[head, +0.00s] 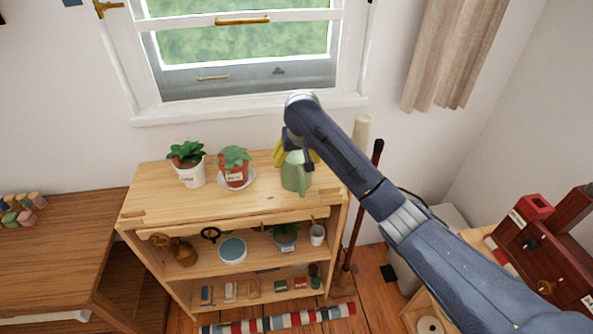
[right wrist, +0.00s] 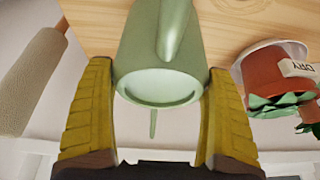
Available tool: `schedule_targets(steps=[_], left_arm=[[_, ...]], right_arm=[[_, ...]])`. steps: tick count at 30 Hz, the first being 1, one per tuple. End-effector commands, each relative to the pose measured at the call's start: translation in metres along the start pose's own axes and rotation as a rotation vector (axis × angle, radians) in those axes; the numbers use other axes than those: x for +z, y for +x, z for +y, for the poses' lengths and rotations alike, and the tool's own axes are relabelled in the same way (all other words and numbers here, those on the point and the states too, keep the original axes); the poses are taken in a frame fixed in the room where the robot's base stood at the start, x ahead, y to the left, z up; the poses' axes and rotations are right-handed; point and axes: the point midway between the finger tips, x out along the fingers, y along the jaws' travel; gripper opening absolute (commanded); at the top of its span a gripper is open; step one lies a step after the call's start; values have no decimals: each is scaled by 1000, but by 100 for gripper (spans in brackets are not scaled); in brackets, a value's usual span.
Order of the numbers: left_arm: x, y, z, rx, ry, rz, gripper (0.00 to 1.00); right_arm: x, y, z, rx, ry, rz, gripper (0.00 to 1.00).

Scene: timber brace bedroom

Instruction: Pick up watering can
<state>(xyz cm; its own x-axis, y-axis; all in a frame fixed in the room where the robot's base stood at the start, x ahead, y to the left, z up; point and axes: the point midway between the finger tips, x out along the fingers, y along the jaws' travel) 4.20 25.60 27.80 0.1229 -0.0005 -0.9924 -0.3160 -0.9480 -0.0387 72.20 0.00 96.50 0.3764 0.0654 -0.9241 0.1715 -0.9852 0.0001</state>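The green watering can (head: 297,178) stands upright on the wooden shelf unit's top, its handle turned toward me. The fingers look spread slightly wider than the can; firm contact cannot be made out. My left gripper is not in view.
A potted plant in a terracotta pot (head: 236,176) on a saucer stands just left of the can, with a white-potted plant (head: 191,174) beyond it. The window (head: 245,45) is behind. A broom-like pole (head: 363,190) stands right of the shelf unit (head: 150,190).

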Motion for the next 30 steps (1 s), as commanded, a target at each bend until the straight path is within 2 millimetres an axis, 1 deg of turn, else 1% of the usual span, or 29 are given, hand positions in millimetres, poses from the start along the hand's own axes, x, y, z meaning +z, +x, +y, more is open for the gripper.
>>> schedule_targets(steps=[1,6,17,20,23,26,30], left_arm=[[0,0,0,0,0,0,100],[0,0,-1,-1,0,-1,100],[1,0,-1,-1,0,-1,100],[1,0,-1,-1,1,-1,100],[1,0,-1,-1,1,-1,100],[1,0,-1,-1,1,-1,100],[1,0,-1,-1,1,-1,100]], right_arm=[[0,0,0,0,0,1,58],[0,-1,0,-1,0,1,39],[-3,-4,0,-2,0,6,39],[-5,-8,0,-1,-1,6,39],[-8,-17,-1,-2,0,7,39],[-14,-30,-1,-2,-2,9,39],[-25,-56,0,-1,-2,10,39]])
